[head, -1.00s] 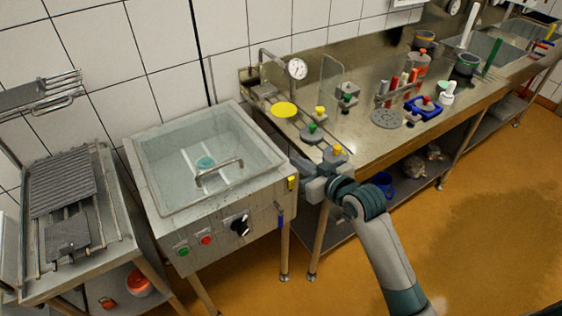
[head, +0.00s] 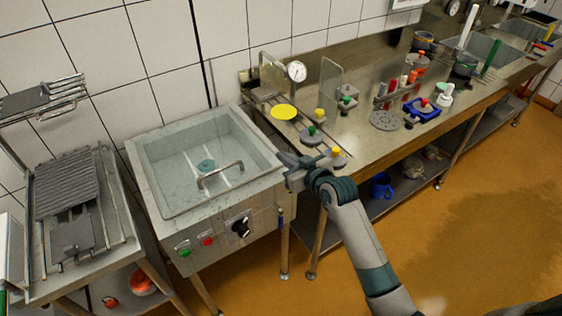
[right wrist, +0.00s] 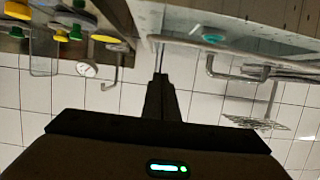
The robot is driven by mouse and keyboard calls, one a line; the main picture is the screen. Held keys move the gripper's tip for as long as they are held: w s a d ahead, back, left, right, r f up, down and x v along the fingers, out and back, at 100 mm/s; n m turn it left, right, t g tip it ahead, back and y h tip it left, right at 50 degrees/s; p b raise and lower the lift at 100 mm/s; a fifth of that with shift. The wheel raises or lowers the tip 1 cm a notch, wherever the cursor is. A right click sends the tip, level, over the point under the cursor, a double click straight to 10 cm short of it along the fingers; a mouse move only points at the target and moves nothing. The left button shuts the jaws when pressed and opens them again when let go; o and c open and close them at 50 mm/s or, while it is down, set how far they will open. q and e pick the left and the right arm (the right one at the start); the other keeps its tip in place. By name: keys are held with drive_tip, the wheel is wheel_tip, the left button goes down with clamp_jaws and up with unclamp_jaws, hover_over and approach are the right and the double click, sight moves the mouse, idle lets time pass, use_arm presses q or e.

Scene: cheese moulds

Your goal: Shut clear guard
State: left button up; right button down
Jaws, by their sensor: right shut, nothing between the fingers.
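The clear guard (head: 238,150) is a see-through sheet with a bent metal handle (head: 219,173). It appears to lie flat over the steel basin (head: 160,205); its edges are faint, and I cannot tell whether a gap is left under it. A teal round piece (head: 206,164) shows through it on the basin floor. My right gripper (head: 282,157) is shut and empty at the basin's right front corner, to the right of the handle and apart from it. In the right wrist view my shut fingers (right wrist: 160,80) point toward the basin rim. My left gripper is out of view.
A workbench (head: 365,150) stands to the right with moulds, a dial gauge (head: 297,71) and an upright clear panel (head: 330,85). A rack table (head: 65,190) stands to the left. The basin front carries a green button (head: 184,253), a red button (head: 208,240) and a black knob (head: 241,227).

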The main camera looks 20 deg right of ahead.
drive_tip(key=w+f+p, duration=0.1)
drive_tip(key=w+f, duration=0.1)
drive_tip(key=f, duration=0.1)
drive_tip(key=shift+w+a+p, duration=0.15)
drive_tip(key=shift+a+p, duration=0.25)
drive_tip(key=shift+f, duration=0.95)
